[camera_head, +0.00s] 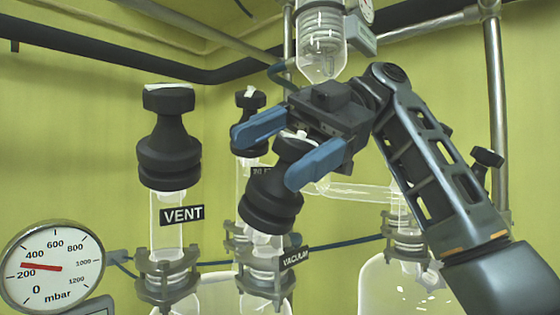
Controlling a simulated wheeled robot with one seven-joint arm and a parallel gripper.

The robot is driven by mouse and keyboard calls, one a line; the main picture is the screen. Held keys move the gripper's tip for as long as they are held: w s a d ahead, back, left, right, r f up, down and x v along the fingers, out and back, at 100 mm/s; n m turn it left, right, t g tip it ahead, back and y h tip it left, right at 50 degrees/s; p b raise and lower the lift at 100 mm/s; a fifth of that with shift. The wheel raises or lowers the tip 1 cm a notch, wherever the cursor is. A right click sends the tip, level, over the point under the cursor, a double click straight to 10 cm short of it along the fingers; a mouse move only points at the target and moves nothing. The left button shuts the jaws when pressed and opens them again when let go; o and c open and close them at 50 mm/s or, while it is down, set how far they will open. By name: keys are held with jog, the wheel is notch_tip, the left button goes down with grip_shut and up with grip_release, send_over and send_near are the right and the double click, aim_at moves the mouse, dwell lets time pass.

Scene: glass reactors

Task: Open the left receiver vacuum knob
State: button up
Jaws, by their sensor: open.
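The vacuum knob (272,200) is a black ribbed knob with a pale mark on its cap, in the middle of the head view. It leans to the right above a clamped glass neck, beside a black label (295,257) reading "VACUUM", partly cut off by the view angle. My gripper (264,162) has two blue fingers spread apart, one left of the knob's cap and one over its right side. The jaws are open. The picture does not show clearly whether either finger touches the knob.
A black vent knob (169,140) stands to the left above its "VENT" label (182,214). Another black knob (250,115) is behind the left finger. A round mbar gauge (52,267) is at lower left. Glass vessels and metal pipes (496,110) surround the arm.

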aim_at(287, 135)
jog(key=r, duration=0.3)
jog(key=shift+d, duration=0.35)
jog(key=s+d+r+b, duration=0.1)
jog(key=s+d+r, duration=0.2)
jog(key=d+r, duration=0.3)
jog(key=d, duration=0.4)
jog(key=shift+d+r, duration=0.3)
